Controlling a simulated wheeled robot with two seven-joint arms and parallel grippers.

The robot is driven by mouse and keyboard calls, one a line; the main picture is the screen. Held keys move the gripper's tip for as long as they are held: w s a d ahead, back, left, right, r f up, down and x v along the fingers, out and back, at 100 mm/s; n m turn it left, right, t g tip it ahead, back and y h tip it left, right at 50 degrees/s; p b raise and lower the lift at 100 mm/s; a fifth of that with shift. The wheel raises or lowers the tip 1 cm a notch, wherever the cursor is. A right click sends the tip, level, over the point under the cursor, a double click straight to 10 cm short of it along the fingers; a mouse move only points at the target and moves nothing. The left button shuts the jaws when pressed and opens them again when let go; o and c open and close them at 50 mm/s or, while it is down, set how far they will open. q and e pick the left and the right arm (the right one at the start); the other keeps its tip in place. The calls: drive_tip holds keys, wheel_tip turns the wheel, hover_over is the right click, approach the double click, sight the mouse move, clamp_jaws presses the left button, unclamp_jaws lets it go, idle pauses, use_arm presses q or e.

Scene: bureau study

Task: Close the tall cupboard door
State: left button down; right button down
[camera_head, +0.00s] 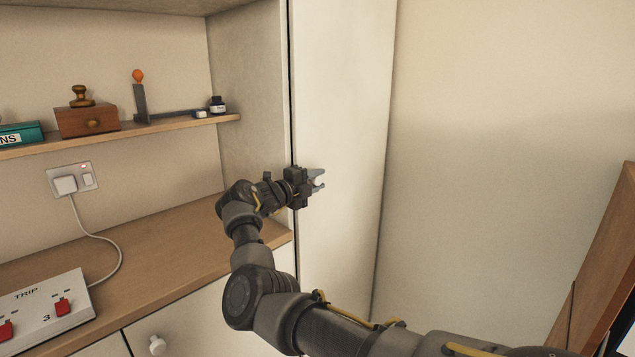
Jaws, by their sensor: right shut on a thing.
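The tall cupboard door (343,110) is a plain cream panel standing right of the open shelves. It looks shut or almost shut, with a thin dark line down its left edge; I cannot tell whether it is fully flush. My right gripper (319,181) is at the door's left part, about mid-height in the picture, with its fingers pointing right. It is shut on what looks like a small pale knob on the door, mostly hidden between the fingers. My left gripper is not in view.
Left of the door, a wooden worktop (150,258) carries a white switch panel (45,308). A shelf (180,127) above holds a wooden box (88,122) and small desk items. A brown wooden piece (610,265) stands at the right edge. The wall between is bare.

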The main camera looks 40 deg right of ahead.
drive_tip(key=shift+w+r, duration=0.15)
drive_tip(key=shift+r, duration=0.15)
drive_tip(key=c, duration=1.4)
unclamp_jaws()
drive_tip(key=o, duration=0.3)
drive_tip(key=shift+w+f, duration=0.25)
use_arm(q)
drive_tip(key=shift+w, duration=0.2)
use_arm(e)
drive_tip(key=shift+s, duration=0.1)
drive_tip(key=shift+a, duration=0.3)
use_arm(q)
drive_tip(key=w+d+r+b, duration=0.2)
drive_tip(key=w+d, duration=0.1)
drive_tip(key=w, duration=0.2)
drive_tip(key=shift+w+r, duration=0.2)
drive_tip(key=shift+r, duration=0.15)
use_arm(e)
drive_tip(key=a, duration=1)
drive_tip(key=shift+s, duration=0.3)
